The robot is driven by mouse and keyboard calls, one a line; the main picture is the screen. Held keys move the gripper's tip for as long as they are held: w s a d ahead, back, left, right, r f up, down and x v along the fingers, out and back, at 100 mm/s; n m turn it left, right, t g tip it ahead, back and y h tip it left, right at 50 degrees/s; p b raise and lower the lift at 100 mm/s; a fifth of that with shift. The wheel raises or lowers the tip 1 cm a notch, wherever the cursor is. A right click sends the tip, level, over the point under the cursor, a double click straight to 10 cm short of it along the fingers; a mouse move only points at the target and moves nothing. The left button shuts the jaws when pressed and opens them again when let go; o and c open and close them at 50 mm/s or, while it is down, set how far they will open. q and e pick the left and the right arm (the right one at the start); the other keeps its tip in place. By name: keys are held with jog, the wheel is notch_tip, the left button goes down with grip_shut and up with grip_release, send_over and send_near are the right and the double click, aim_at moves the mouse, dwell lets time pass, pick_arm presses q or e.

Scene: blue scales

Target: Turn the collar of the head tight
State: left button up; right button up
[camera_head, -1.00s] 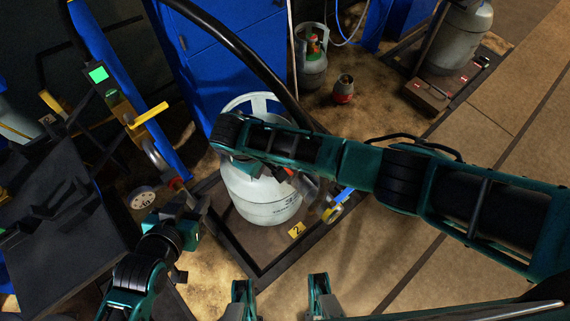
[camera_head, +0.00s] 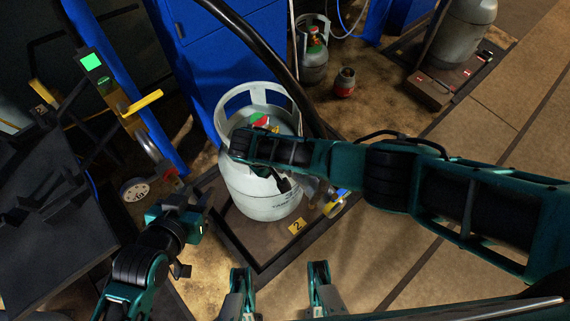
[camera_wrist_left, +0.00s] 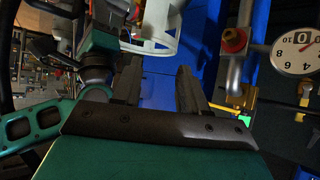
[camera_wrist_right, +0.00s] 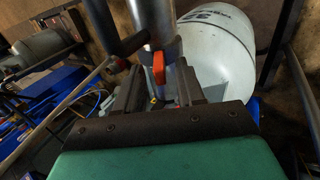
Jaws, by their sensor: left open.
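A pale gas cylinder (camera_head: 262,200) stands upright inside a dark floor frame, with a red and green part (camera_head: 260,122) inside its top ring. In the right wrist view, a silver cylindrical fitting (camera_wrist_right: 155,25) with an orange lever (camera_wrist_right: 158,68) lies at my right gripper (camera_wrist_right: 158,88). It looks like the head; its collar I cannot make out. Whether the fingers press on it is unclear. In the head view my right arm covers part of the cylinder top. My left gripper (camera_head: 198,236) is open and empty, left of the cylinder; its parted fingers show in the left wrist view (camera_wrist_left: 157,85).
A black hose (camera_head: 250,45) arches behind the cylinder. A scale post with a green display (camera_head: 91,62) and yellow lever (camera_head: 143,103) stands left. A dial (camera_wrist_left: 297,50) shows in the left wrist view. Small cylinders (camera_head: 313,60) stand behind.

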jog(key=shift+x, duration=0.85)
jog(key=shift+c, duration=0.2)
grip_shut()
